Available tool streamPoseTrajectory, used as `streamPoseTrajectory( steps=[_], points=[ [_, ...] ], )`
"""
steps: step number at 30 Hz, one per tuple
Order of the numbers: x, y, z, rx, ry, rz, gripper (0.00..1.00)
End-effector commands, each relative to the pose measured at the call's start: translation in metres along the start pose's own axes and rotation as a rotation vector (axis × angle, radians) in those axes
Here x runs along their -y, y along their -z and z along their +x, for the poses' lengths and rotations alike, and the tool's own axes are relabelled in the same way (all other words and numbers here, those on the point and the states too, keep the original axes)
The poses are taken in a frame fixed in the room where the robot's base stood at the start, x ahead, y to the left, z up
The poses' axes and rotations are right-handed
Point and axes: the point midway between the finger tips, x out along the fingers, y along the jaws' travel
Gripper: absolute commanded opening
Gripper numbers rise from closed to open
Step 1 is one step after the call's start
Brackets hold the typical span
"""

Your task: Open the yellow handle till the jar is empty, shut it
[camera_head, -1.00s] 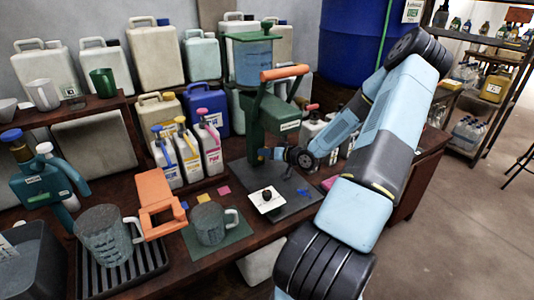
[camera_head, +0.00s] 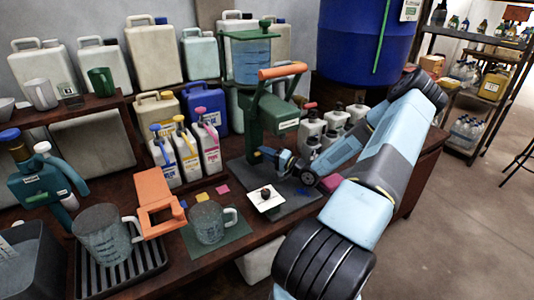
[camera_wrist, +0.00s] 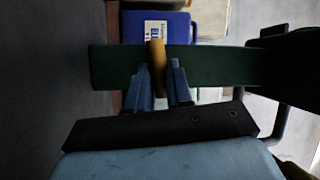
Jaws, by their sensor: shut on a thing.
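The jar (camera_head: 251,62) is clear and bluish under a green top plate, mounted on a green stand (camera_head: 262,118) with an orange lever handle (camera_head: 282,71). I cannot tell the liquid level in it. The yellow handle (camera_wrist: 156,62) shows in the wrist view as a short upright bar in front of a green beam (camera_wrist: 215,66). My gripper (camera_wrist: 160,80) has its blue fingers on both sides of this bar and is shut on it.
A white tile (camera_head: 265,199) with a dark lump lies below my gripper. A grey mug (camera_head: 208,222) stands on a green mat, with an orange bracket (camera_head: 155,195) and a larger jug (camera_head: 103,235) to its left. Bottles (camera_head: 185,155) stand left of the stand, white ones (camera_head: 312,128) to its right.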

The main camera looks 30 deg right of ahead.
Motion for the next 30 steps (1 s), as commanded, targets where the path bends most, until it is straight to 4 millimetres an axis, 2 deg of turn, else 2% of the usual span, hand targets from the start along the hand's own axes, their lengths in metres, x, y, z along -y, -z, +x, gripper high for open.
streamPoseTrajectory(
  steps=[12,27,28,30],
  points=[
    [-0.0041,0.0034,-0.0014,-0.041,0.065,0.142,0.00],
    [-0.0048,0.0029,-0.0013,-0.044,0.070,0.158,0.00],
    [-0.0048,0.0029,-0.0013,-0.044,0.070,0.158,0.22],
    [-0.0046,0.0026,-0.0012,-0.043,0.070,0.158,0.29]
  ],
)
